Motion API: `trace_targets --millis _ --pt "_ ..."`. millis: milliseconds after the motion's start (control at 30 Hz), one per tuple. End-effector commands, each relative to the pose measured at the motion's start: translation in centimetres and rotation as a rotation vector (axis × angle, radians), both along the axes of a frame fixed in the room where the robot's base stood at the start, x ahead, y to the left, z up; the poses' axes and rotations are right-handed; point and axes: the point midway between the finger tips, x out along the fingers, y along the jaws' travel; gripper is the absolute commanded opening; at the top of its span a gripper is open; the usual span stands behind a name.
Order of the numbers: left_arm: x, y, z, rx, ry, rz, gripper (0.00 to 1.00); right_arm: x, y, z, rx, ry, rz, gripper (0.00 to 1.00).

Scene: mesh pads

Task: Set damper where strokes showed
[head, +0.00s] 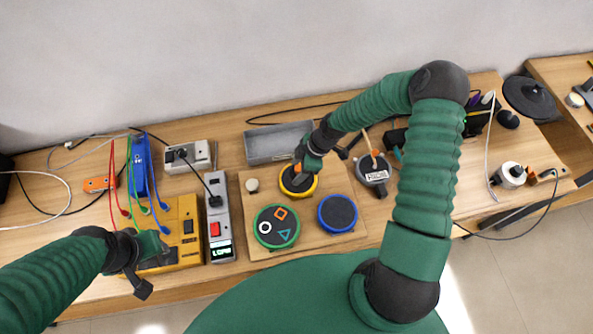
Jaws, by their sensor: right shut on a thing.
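A wooden board (345,240) carries round mesh pads with dark tops. The yellow-rimmed pad (311,192) is at the back, the blue-rimmed pad (338,213) at the right. The green-rimmed pad (277,227) at the front shows an orange square, a white circle and a blue triangle. My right gripper (298,170) is over the yellow-rimmed pad, shut on a small orange-topped thing, perhaps the damper, mostly hidden by the gripper. Whether it touches the pad I cannot tell. My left gripper (146,268) hangs over the yellow box; its jaw opening is unclear.
A grey tray (262,148) stands behind the board. A dark round holder (373,176) with an orange knob and label is right of it. A yellow box (183,228) with cables, a grey display unit (218,230) and a blue unit (139,165) crowd the left. A white-topped item (511,172) stands right.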

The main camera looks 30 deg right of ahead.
Motion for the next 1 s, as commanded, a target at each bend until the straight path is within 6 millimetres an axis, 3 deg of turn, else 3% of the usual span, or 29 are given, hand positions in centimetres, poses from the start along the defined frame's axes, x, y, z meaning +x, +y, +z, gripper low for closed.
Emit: trace_targets --millis 33,233,533,567,600,733,1000 --pt "0.0 0.0 0.3 0.000 0.000 0.000 0.37 0.8 0.1 0.1 0.000 -0.002 -0.001 0.13" --pt "0.0 0.0 1.5 0.000 0.000 0.000 0.37 0.7 0.1 -3.2 0.001 0.003 0.000 0.13" --pt "0.0 0.0 1.1 0.000 0.000 0.000 0.37 0.7 0.0 -3.8 0.000 -0.001 0.000 0.13" --pt "0.0 0.0 1.1 0.000 0.000 0.000 0.37 0.7 0.0 -3.9 0.000 -0.001 0.000 0.58" --pt "0.0 0.0 1.1 0.000 0.000 0.000 0.37 0.7 0.0 -3.8 0.000 -0.001 0.000 0.63" --pt "0.0 0.0 1.2 0.000 0.000 0.000 0.37 0.7 0.0 -3.8 0.000 0.000 0.000 0.79" --pt "0.0 0.0 1.3 0.000 0.000 0.000 0.37 0.7 0.0 -3.6 0.000 0.000 0.000 0.79"
